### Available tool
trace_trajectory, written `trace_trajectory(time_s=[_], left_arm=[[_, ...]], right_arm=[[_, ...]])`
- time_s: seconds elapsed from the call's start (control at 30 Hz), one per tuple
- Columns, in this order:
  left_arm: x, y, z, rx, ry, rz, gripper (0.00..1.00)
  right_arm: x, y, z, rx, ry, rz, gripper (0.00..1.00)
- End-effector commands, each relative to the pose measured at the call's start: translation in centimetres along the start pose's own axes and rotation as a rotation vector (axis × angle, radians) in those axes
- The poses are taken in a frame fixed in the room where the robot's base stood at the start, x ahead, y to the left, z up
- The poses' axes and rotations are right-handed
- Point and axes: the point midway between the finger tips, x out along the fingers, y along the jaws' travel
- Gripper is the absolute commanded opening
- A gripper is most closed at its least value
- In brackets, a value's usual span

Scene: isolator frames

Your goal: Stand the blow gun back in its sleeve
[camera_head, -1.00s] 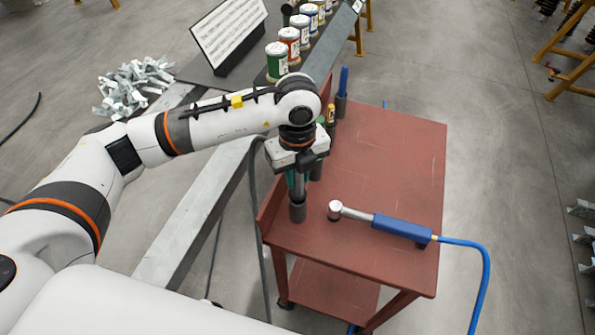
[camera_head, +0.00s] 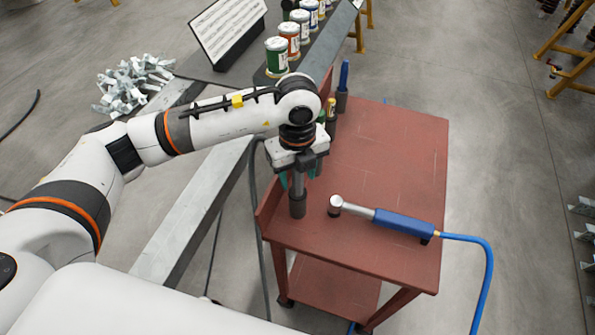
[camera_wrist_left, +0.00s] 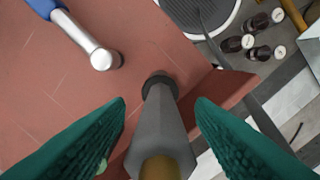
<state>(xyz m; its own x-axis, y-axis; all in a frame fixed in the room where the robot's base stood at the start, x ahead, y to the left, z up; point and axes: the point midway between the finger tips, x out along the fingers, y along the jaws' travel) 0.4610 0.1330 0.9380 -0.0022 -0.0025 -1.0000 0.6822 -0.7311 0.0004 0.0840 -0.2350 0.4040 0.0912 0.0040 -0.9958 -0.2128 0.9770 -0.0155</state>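A grey tool with a brass-coloured end, which I take for the blow gun (camera_wrist_left: 160,130), stands upright in a dark sleeve (camera_wrist_left: 158,82) at the cart's left edge. The sleeve also shows in the head view (camera_head: 297,208). My left gripper (camera_wrist_left: 160,103) is open, its green fingers on either side of the tool with a visible gap at each side. In the head view my left gripper (camera_head: 297,178) points down over the sleeve, and my wrist hides the tool's top. My right gripper is not in view.
A blue-handled air tool (camera_head: 402,224) with a blue hose lies on the red cart (camera_head: 390,160) to the right. More sleeves with a yellow-topped tool (camera_head: 331,108) and a blue tool (camera_head: 344,74) stand farther back. Cans (camera_head: 276,57) stand on the beam behind.

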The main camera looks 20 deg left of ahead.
Motion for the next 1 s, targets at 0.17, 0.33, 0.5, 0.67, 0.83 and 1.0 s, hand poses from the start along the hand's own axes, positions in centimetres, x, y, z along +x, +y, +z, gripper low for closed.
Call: trace_trajectory(time_s=[0.17, 0.33, 0.5, 0.67, 0.83, 1.0], left_arm=[[-0.1, 0.0, 0.0, 0.000, 0.000, 0.000, 0.50], [-1.7, 0.1, 0.0, 0.000, 0.001, 0.002, 0.50], [-5.3, 0.1, -0.1, 0.001, 0.003, 0.005, 0.50], [-8.6, 0.1, 0.0, 0.001, 0.002, 0.005, 0.50], [-11.0, 0.1, 0.0, 0.000, 0.002, 0.002, 0.50], [-12.0, 0.0, 0.0, 0.000, 0.000, 0.001, 0.50]], right_arm=[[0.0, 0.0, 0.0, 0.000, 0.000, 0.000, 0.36], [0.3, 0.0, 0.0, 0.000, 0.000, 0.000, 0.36], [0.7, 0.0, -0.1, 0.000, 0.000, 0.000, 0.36], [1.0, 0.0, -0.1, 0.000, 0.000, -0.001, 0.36], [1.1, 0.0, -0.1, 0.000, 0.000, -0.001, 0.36], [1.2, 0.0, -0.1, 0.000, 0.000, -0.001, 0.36]])
